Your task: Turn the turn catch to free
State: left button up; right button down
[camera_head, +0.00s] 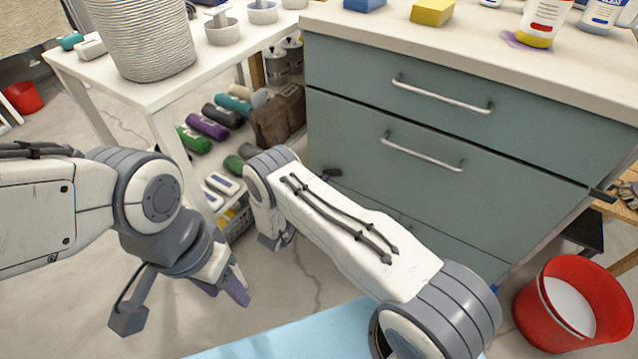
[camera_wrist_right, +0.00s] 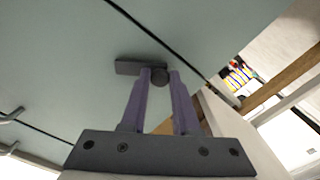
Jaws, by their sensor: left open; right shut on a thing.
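The turn catch (camera_wrist_right: 130,68) is a dark bar with a round pivot on the pale green cabinet front, close to a seam between panels. In the head view a small dark piece, likely the same catch (camera_head: 331,173), shows on the cabinet's left side. My right gripper (camera_wrist_right: 159,78) has its purple fingers on either side of the catch's round part and is shut on it; the bar sticks out to the left. In the head view my right arm hides these fingers. My left gripper (camera_head: 236,286) is open and empty over the floor, apart from the cabinet.
The green cabinet (camera_head: 500,150) has drawers with metal handles. A white table (camera_head: 150,95) holds a ribbed basket (camera_head: 143,40). A red bucket (camera_head: 590,285) stands at the right. Bottles and rolls lie under the table. A light blue surface (camera_head: 300,335) is at the front.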

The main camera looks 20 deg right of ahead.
jog(key=n+b, duration=0.1)
jog(key=n, duration=1)
jog(key=shift+n, duration=0.3)
dwell(0.4)
jog(key=c, duration=0.7)
grip_release()
jog(key=shift+o, duration=0.2)
jog(key=p+v, duration=0.2)
jog(key=v, duration=0.8)
jog(key=shift+a, duration=0.2)
